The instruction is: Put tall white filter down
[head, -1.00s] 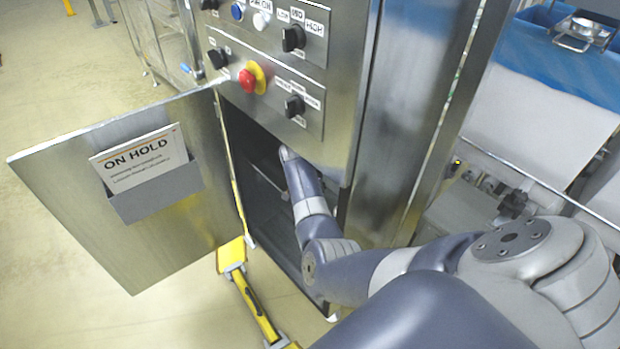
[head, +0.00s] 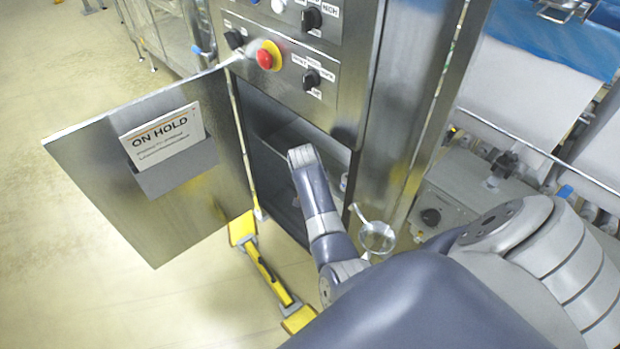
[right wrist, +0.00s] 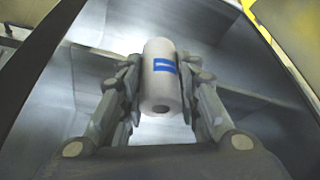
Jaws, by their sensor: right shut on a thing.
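The tall white filter (right wrist: 161,76) is a white cylinder with a blue mark, seen in the right wrist view. My right gripper (right wrist: 160,92) is shut on it, with a finger on each side. A hole shows in its near end. In the head view my right arm reaches from the lower right into the open steel cabinet (head: 275,150). The gripper and filter are hidden from that view. My left gripper is in no view.
The cabinet door (head: 100,190) stands open on the left with an ON HOLD card (head: 163,142). A red emergency button (head: 265,58) sits above the opening. A clear funnel-like vessel (head: 377,237) is beside my forearm. A yellow bar (head: 265,275) lies below the door.

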